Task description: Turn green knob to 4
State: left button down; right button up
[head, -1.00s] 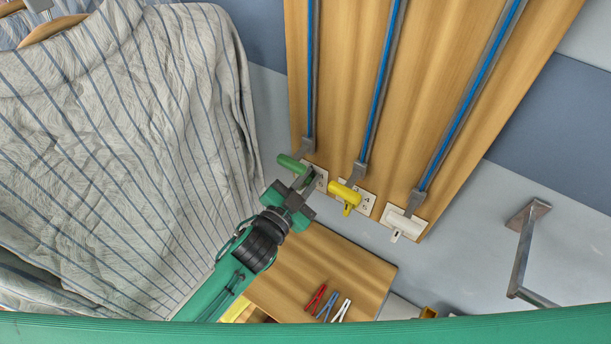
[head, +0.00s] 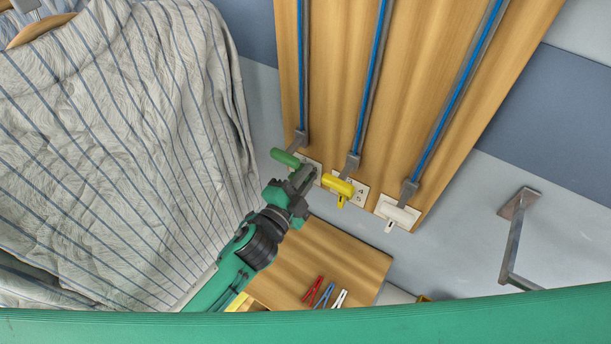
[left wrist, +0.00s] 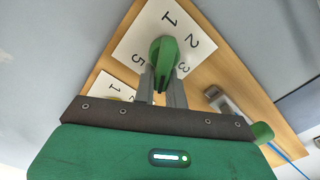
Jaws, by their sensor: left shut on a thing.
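The green knob (left wrist: 163,58) sits on a white dial plate (left wrist: 143,28) with black numerals; 1, 2, 3 and 5 show in the left wrist view, and the 4 is hidden. My left gripper (left wrist: 162,84) is shut on the knob, one finger on each side. The knob's upper end lies near the 1 and 2; I cannot tell exactly which numeral it marks. In the head view my left gripper (head: 306,176) reaches the leftmost plate and hides the knob. My right gripper is not in view.
A green handle (head: 285,158) is just above my left gripper. A yellow handle (head: 338,186) and a white one (head: 402,214) are to the right on the wooden board (head: 335,60). A striped shirt (head: 120,140) hangs left. Clothespins (head: 323,294) lie on a wooden surface below.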

pick_arm(q)
jog(key=shift+f, duration=0.35)
jog(key=c, duration=1.4)
grip_release()
jog(key=shift+c, duration=0.2)
jog(key=shift+a+r, duration=0.1)
jog(key=shift+a, duration=0.05)
jog(key=b+v, duration=0.5)
jog(key=v, duration=0.8)
jog(key=shift+s+a, duration=0.25)
jog(key=shift+s, duration=0.05)
